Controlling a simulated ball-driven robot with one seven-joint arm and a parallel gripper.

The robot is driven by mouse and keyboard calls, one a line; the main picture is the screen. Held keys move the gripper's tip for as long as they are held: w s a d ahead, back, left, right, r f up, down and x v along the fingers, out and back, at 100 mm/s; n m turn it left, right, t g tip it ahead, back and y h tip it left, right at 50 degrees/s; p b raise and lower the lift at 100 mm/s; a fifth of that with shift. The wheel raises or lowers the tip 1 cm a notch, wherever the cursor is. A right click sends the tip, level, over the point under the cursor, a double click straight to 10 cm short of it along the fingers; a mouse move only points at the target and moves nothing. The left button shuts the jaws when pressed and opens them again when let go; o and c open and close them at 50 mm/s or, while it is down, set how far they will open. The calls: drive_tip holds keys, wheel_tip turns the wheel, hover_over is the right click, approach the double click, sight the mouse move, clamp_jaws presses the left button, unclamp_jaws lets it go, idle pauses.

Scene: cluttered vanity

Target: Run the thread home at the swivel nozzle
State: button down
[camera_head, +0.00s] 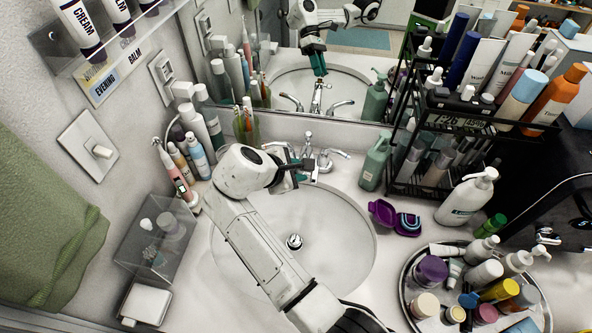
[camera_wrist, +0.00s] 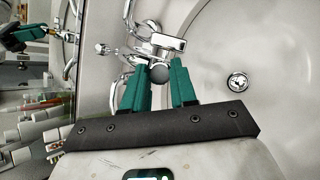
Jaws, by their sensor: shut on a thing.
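The chrome faucet (camera_head: 308,150) stands at the back rim of the sink, and its spout end also shows in the wrist view (camera_wrist: 168,43). The swivel nozzle (camera_wrist: 158,73) appears as a dark rounded piece at the spout end, between my teal fingertips. My gripper (camera_wrist: 164,74) is shut on it from the near side. In the head view my wrist partly covers the gripper and the nozzle. The thread between nozzle and spout is hidden, so I cannot tell how far it is engaged.
The sink basin (camera_head: 350,235) with its drain (camera_head: 294,242) lies below my arm. A green soap bottle (camera_head: 374,165) stands right of the faucet. A purple case (camera_head: 384,213) and a crowded round tray (camera_head: 408,300) are further right. Bottles and an electric toothbrush (camera_head: 178,180) stand left.

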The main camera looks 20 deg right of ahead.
drive_tip(key=shift+w+d+f+b, duration=0.25)
drive_tip(key=shift+f+b, duration=0.1)
drive_tip(key=shift+f, duration=0.2)
drive_tip(key=c, duration=1.5)
unclamp_jaws()
clamp_jaws()
drive_tip(key=m, duration=0.2)
drive_tip(key=m+g, duration=0.1)
drive_tip(key=m, duration=0.1)
drive_tip(key=shift+w+r+y+b, duration=0.1)
drive_tip(key=shift+w+y+b, duration=0.1)
drive_tip(key=shift+y+b, duration=0.15)
drive_tip(key=shift+m+g, duration=0.4)
drive_tip(key=shift+m, duration=0.2)
